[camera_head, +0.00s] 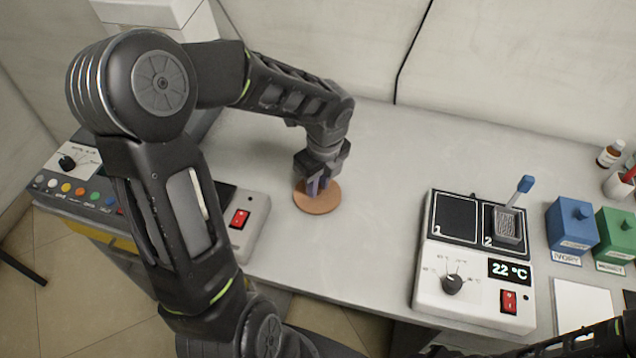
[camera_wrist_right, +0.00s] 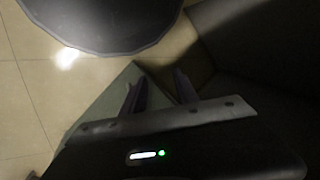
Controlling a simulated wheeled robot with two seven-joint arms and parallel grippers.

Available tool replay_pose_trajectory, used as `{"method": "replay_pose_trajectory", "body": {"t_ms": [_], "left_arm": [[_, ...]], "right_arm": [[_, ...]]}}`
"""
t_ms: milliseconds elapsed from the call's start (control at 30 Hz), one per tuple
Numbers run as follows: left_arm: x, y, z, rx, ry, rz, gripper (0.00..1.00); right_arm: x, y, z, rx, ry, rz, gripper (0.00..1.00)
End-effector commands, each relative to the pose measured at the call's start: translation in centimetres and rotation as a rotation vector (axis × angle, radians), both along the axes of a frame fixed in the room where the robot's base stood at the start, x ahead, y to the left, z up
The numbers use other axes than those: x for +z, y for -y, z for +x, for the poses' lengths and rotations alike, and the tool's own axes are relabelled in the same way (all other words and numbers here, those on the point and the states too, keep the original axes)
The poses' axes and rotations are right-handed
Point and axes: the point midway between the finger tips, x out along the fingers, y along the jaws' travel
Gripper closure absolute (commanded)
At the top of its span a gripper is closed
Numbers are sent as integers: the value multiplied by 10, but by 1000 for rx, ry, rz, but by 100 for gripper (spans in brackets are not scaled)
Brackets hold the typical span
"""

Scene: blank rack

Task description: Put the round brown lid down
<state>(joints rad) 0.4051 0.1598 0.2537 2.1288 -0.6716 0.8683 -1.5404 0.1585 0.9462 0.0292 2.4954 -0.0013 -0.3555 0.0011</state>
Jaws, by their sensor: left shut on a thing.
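The round brown lid (camera_head: 322,204) is at the middle-left of the grey bench in the head view. It looks flat, at or very close to the bench top; I cannot tell whether it touches. My left gripper (camera_head: 315,186) points down over the lid's upper part and is shut on it, hiding some of the lid. My right gripper (camera_wrist_right: 160,88) shows in the right wrist view with its two fingers apart and nothing between them, away from the lid.
A two-plate heater (camera_head: 470,305) with a 22 °C display stands to the right, a small block on plate 2. Blue (camera_head: 572,228) and green (camera_head: 615,238) boxes and a brown bottle (camera_head: 610,153) are farther right. A button panel (camera_head: 255,215) is left. The bench between is clear.

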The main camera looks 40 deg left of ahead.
Motion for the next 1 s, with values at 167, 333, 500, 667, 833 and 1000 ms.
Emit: {"method": "replay_pose_trajectory", "body": {"t_ms": [167, 333, 500, 667, 833, 1000], "left_arm": [[-2, 0, 0, 1, 1, 1, 100], [-4, 0, 0, 1, 1, 1, 100], [-5, 0, 0, 1, 1, 1, 71], [-5, 0, 0, 1, 1, 1, 58], [-5, 0, 0, 1, 1, 1, 58], [-1, 0, 0, 1, 1, 1, 58]], "right_arm": [[0, 0, 0, 0, 0, 0, 64], [-1, 0, 0, 0, 0, 0, 64], [-2, 0, 0, 0, 0, 0, 64], [-2, 0, 0, 0, 0, 0, 64], [-2, 0, 0, 0, 0, 0, 64], [1, 0, 0, 0, 0, 0, 64]]}}
